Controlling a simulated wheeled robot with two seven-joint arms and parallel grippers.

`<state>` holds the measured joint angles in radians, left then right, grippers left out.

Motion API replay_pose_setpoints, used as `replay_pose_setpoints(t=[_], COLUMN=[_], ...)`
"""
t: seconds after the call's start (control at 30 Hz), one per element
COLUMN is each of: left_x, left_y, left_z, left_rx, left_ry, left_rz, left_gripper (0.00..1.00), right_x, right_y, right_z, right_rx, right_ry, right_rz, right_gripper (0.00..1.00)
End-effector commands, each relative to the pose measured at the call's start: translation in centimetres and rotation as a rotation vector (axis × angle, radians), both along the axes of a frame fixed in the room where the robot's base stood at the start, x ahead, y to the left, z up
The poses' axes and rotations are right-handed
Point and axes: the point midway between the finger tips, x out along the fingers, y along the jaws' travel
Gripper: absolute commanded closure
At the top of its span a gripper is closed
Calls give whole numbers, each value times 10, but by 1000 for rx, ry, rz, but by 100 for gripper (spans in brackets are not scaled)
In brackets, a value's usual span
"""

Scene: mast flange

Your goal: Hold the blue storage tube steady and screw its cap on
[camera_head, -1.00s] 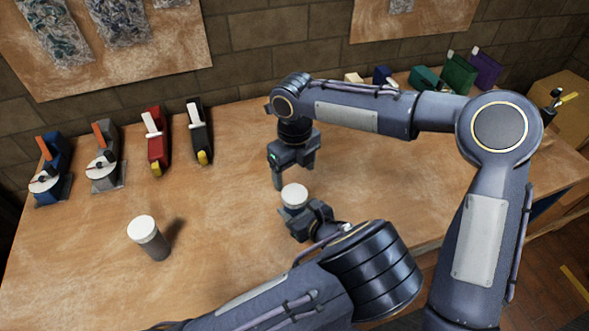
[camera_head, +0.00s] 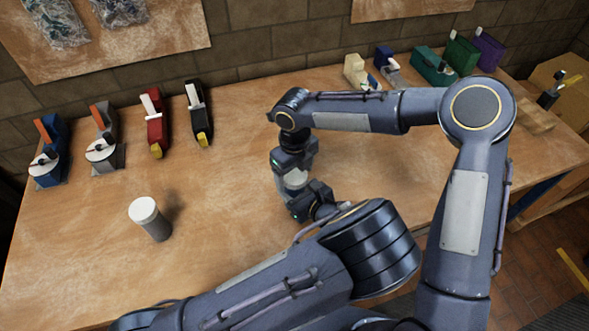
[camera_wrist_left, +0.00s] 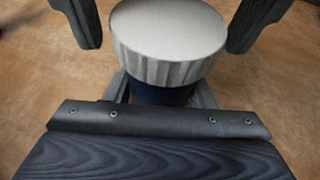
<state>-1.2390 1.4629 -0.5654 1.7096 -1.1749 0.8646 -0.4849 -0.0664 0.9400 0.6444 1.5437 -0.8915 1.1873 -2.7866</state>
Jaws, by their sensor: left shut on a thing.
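The blue storage tube (camera_wrist_left: 160,95) stands upright, with its white ribbed cap (camera_wrist_left: 168,38) sitting on top. I cannot tell how tightly the cap sits. In the head view the cap (camera_head: 296,179) shows partly and the tube is hidden. My left gripper (camera_head: 297,198) is shut around the tube's body below the cap; its fingers also show in the left wrist view (camera_wrist_left: 160,98). My right gripper (camera_head: 291,178) points down from above. Its fingers stand on either side of the cap in the left wrist view (camera_wrist_left: 165,25), open with gaps to it.
A grey tube with a white lid (camera_head: 150,219) stands on the wooden table (camera_head: 80,255) at the left. Several tape dispensers, including a red one (camera_head: 155,122), stand along the back left. Coloured holders, including a teal one (camera_head: 433,66), stand at the back right. The left front is clear.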

Motion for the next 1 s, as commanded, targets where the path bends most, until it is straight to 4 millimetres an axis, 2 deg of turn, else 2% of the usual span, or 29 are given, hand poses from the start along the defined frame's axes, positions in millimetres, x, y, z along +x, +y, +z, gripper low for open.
replay_pose_setpoints(t=[0.03, 0.33, 0.5, 0.57, 0.67, 1.0], left_x=[0, 0, 0, 0, 0, 0], left_y=[0, 0, 0, 0, 0, 0], left_z=[0, 0, 0, 0, 0, 0], left_rx=[-1, -1, -1, -1, -1, 0], left_ry=[-1, -1, -1, -1, -1, 0], left_rz=[0, 0, 0, 0, 0, 0], left_gripper=[100, 100, 100, 100, 100, 100], right_x=[0, 0, 0, 0, 0, 0], right_y=[0, 0, 0, 0, 0, 0], right_z=[0, 0, 1, 1, 1, 0], right_rx=[0, 0, -2, -3, -3, 1], right_ry=[0, 0, -3, -3, -4, -5], right_rz=[0, 0, -80, -187, -447, -1435], right_gripper=[29, 68, 69, 69, 69, 69])
